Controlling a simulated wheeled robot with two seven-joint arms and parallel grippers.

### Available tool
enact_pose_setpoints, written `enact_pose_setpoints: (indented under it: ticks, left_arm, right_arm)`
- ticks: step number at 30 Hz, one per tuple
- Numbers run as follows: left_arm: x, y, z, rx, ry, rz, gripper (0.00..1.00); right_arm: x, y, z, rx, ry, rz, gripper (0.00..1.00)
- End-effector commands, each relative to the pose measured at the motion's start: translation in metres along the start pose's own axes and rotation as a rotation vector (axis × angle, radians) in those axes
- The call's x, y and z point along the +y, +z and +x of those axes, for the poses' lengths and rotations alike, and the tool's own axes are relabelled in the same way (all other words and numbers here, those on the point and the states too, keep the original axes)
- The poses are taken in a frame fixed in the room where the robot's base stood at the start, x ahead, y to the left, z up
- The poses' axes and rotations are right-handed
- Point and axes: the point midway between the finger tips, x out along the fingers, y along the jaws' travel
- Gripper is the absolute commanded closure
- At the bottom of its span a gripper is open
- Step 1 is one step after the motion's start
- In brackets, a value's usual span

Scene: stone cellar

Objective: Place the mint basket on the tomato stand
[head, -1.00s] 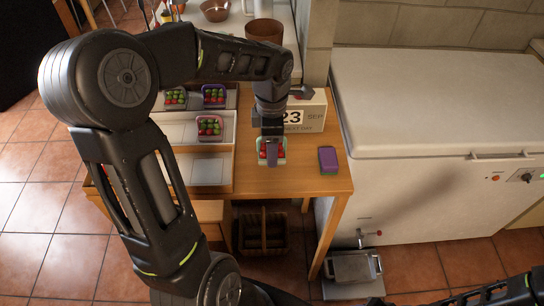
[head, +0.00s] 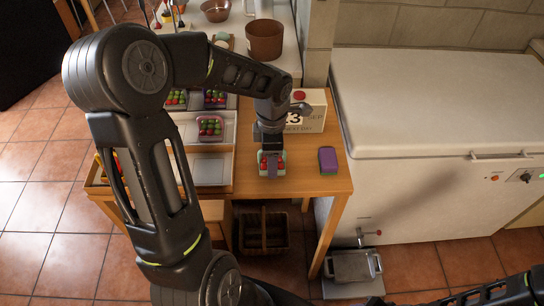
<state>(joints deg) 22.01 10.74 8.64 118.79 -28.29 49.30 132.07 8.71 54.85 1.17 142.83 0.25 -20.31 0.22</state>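The mint basket (head: 263,172), pale green with red tomatoes in it, is at the front middle of the wooden table, right of the stand. My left gripper (head: 271,165) reaches down onto it from behind and covers its middle. The fingers appear shut on the basket; the exact contact is partly hidden. I cannot tell whether its base touches the table. The tomato stand (head: 211,171) is stepped, with pale panels, at the table's left. The bare front panel shows. My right gripper is not in view.
A block calendar (head: 307,113) stands behind, close to my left wrist. A white chest freezer (head: 430,110) is to the right. My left arm hides part of the stand's left side.

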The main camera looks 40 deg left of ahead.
Motion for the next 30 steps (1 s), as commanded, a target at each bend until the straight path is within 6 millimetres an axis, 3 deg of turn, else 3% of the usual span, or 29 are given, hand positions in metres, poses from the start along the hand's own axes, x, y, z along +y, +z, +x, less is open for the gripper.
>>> enact_pose_setpoints:
  ticks: [3, 4, 12, 24, 30]
  left_arm:
    - [0.0, 0.0, 0.004, 0.0, 0.001, 0.0, 0.8]
    - [0.0, 0.0, 0.004, 0.0, 0.0, 0.0, 0.38]
    - [0.0, 0.0, 0.003, 0.0, 0.0, 0.0, 0.17]
    - [0.001, 0.0, -0.004, 0.0, 0.002, 0.0, 0.17]
    - [0.001, 0.001, -0.034, -0.003, 0.006, -0.001, 0.17]
  right_arm:
    - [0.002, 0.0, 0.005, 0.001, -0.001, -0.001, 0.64]
    - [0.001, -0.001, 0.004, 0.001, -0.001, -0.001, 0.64]
    - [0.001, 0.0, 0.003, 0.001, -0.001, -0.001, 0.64]
    - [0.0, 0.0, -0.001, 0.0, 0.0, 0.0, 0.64]
    - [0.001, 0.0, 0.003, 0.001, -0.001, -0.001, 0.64]
